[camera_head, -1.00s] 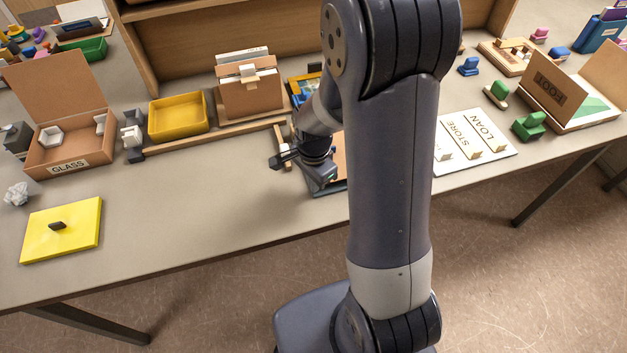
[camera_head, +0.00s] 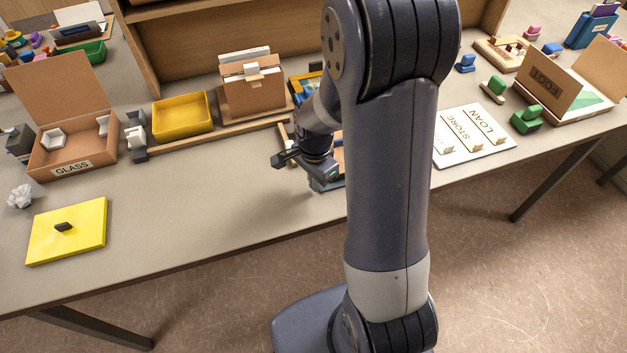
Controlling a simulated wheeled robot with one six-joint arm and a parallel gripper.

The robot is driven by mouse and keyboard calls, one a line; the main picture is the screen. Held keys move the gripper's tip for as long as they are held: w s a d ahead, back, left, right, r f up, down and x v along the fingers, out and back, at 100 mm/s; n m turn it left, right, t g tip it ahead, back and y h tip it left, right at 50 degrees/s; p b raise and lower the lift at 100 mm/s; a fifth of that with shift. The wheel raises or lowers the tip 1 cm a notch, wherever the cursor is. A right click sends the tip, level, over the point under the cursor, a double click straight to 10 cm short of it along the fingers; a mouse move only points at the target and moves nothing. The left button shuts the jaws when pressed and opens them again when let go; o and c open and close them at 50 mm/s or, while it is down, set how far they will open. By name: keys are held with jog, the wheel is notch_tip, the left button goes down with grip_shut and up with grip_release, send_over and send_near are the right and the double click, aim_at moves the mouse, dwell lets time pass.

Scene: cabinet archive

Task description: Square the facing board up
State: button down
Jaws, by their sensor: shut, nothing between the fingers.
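My gripper (camera_head: 279,161) is shut and empty, low over the middle of the table, pointing left. A tan and blue flat piece (camera_head: 338,158) lies just behind my wrist, mostly hidden by my arm. I cannot tell whether it is the facing board or how square it sits. A short wooden strip (camera_head: 283,133) shows just beyond the gripper; I cannot tell whether they touch. A long wooden rail (camera_head: 222,133) runs along the table left of it, in front of a yellow tray (camera_head: 182,117) and a cardboard file box (camera_head: 253,93).
A GLASS box (camera_head: 72,157) and yellow board (camera_head: 66,232) are at left. A STORE and LOAN panel (camera_head: 470,136), green blocks (camera_head: 526,119) and a FOOT box (camera_head: 566,112) are at right.

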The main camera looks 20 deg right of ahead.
jog(key=shift+s+a+r, duration=0.15)
jog(key=shift+a+r, duration=0.2)
jog(key=shift+a, duration=0.1)
notch_tip(320, 180, up, 9)
jog(key=shift+d+r+b, duration=0.15)
jog(key=shift+d+b, duration=0.05)
jog(key=shift+b, duration=0.2)
